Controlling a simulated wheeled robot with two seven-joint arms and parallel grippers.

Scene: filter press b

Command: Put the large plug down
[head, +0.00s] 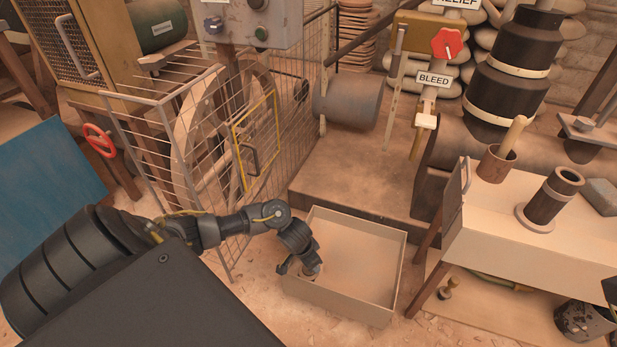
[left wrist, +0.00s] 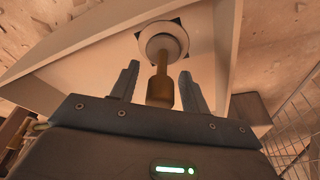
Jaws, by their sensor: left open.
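The large plug shows in the left wrist view as a brown handle (left wrist: 160,88) with a pale round head (left wrist: 164,42) at its far end. My left gripper (left wrist: 159,78) is open, with one finger on each side of the handle and visible gaps between. In the head view my left gripper (head: 299,262) reaches down inside the left part of a shallow, open tan box (head: 365,304) on the floor. The plug (head: 312,271) is mostly hidden there by the gripper. Its head appears to rest on the box floor, over a dark patch.
A pale bench (head: 500,225) stands to the right, holding a dark flanged cylinder (head: 546,201) and a brown cup (head: 496,164). A smaller plug-like piece (head: 447,289) is under it. The box's right half is clear.

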